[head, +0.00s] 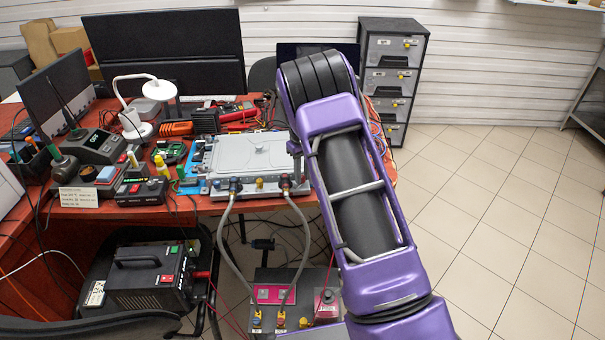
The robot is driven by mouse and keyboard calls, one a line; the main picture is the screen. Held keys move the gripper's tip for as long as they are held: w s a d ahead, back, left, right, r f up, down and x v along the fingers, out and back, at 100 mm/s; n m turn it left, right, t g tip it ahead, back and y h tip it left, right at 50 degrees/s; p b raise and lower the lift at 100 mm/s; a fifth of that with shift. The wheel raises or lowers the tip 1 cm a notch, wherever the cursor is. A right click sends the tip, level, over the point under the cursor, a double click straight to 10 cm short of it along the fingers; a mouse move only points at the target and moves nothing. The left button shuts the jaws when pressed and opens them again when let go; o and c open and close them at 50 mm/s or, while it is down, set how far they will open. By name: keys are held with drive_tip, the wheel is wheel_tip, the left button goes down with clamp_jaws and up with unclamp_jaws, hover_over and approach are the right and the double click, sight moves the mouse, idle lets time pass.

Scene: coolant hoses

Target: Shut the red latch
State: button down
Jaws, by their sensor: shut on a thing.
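A grey battery-like case (250,158) with a flat lid lies on the red table. Two grey hoses run from its front edge down to a unit below. The left hose (224,222) ends at a dark connector with a blue collar (235,185). The right hose (305,228) ends at a small dark and reddish connector (285,181). Small red and yellow parts (280,320) sit at the hoses' lower ends. Which part is the red latch, and its position, are too small to tell. My purple arm covers the area right of the case. My gripper is hidden behind it.
The red table (185,207) is crowded with tools, cables and a white lamp (150,88) on the left. A black power unit (150,278) stands below the table. A drawer cabinet (390,70) stands behind. The tiled floor at right is clear.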

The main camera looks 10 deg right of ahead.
drive_tip(key=m, duration=0.4)
drive_tip(key=shift+a+m+p, duration=0.1)
drive_tip(key=shift+m+p, duration=0.2)
drive_tip(key=shift+m, duration=2.1)
drive_tip(key=c, duration=1)
unclamp_jaws()
wheel_tip(320, 180, up, 18)
drive_tip(key=p, duration=0.1)
drive_tip(key=shift+f, duration=0.25)
